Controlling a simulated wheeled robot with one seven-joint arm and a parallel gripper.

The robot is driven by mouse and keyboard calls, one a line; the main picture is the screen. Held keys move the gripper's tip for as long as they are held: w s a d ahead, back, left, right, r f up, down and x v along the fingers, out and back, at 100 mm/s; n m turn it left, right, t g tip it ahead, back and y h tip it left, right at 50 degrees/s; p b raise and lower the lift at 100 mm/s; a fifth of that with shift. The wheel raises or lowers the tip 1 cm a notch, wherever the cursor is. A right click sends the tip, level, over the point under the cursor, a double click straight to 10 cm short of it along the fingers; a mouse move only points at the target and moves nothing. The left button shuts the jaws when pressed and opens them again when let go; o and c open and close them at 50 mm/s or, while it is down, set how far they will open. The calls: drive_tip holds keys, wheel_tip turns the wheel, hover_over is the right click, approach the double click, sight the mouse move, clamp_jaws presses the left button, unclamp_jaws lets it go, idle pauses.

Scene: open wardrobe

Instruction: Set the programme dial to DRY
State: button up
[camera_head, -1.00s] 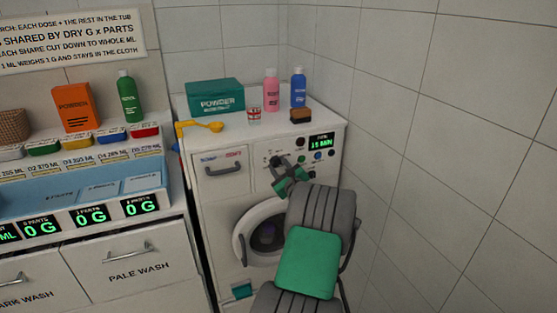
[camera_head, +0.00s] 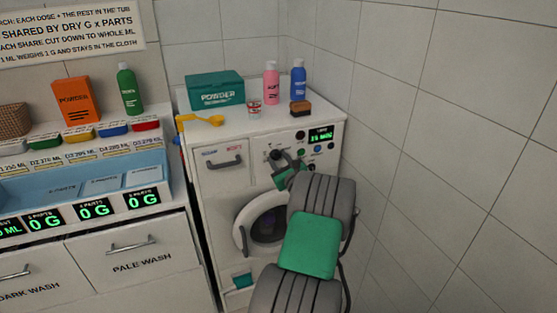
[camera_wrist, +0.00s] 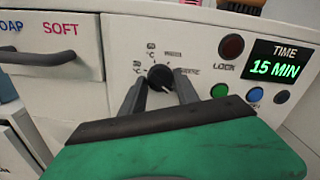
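The programme dial (camera_wrist: 160,77) is a small black round knob on the washing machine's white front panel (camera_wrist: 120,45). Its pale pointer mark appears toward the lower right. Small printed labels surround it; those at left read like temperatures, the rest are too small or partly hidden. In the head view the dial (camera_head: 276,155) shows just beyond my fingers. My gripper (camera_wrist: 159,85) is open, with one grey finger on each side of the dial's lower part. A narrow gap shows beside the knob, so I see no firm grip. The green gripper body hides the panel below.
The SOAP/SOFT drawer (camera_wrist: 45,50) is at left.

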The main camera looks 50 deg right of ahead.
drive_tip(key=o, duration=0.4)
drive_tip(key=b+v, duration=0.1)
drive_tip(key=v, duration=0.6)
drive_tip(key=shift+s+a, duration=0.2)
drive_tip(key=shift+s, duration=0.15)
